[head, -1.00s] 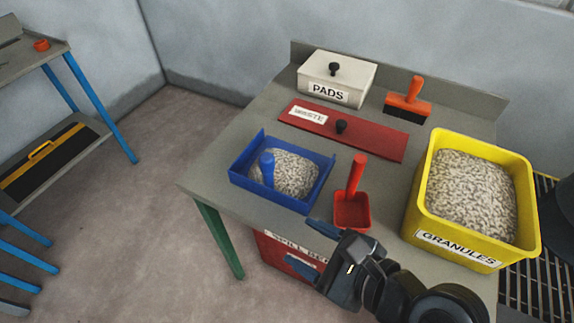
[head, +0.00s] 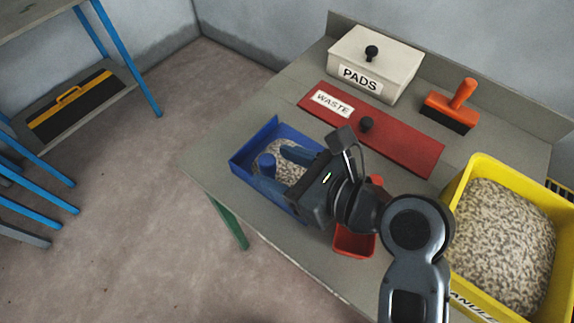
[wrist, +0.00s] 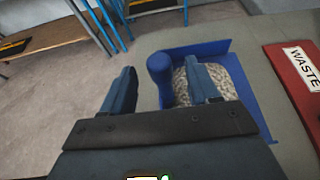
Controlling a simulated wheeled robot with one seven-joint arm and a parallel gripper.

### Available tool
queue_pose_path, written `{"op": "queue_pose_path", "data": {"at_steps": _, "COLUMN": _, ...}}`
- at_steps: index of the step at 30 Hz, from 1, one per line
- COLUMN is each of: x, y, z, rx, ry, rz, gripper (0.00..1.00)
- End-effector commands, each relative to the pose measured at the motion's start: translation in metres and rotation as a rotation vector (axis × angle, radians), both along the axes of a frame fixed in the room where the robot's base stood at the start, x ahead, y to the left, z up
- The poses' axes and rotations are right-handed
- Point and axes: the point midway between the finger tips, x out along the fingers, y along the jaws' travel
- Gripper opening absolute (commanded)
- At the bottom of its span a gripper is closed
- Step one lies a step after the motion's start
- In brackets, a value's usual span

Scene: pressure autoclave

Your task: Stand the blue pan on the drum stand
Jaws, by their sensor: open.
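The blue pan (head: 250,142) lies on the grey bench near its left edge, with pale granules in it. It also shows in the wrist view (wrist: 215,49). Its upright blue handle (wrist: 160,68) stands between my open fingers, apart from both as far as I can tell. My gripper (head: 278,172) is open over the pan and hides part of its right side. I cannot clearly make out a drum stand; a dark slatted surface (head: 561,188) shows in part at the right edge of the head view.
A red scoop (head: 354,241) sits close to my wrist, partly hidden. The red WASTE lid (head: 400,146), white PADS box (head: 378,62), orange brush (head: 452,105) and yellow granules tub (head: 480,170) stand on the bench. Floor is open to the left.

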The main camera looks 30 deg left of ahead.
Motion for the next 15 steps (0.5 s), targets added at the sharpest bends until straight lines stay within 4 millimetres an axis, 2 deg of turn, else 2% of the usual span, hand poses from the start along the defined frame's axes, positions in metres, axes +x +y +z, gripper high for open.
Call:
{"op": "queue_pose_path", "data": {"at_steps": 9, "x": 0.003, "y": 0.038, "z": -0.017, "rx": 0.0, "ry": -0.001, "rz": 0.002, "gripper": 0.6}}
{"op": "queue_pose_path", "data": {"at_steps": 15, "x": 0.004, "y": 0.047, "z": -0.021, "rx": 0.0, "ry": -0.001, "rz": 0.0, "gripper": 0.6}}
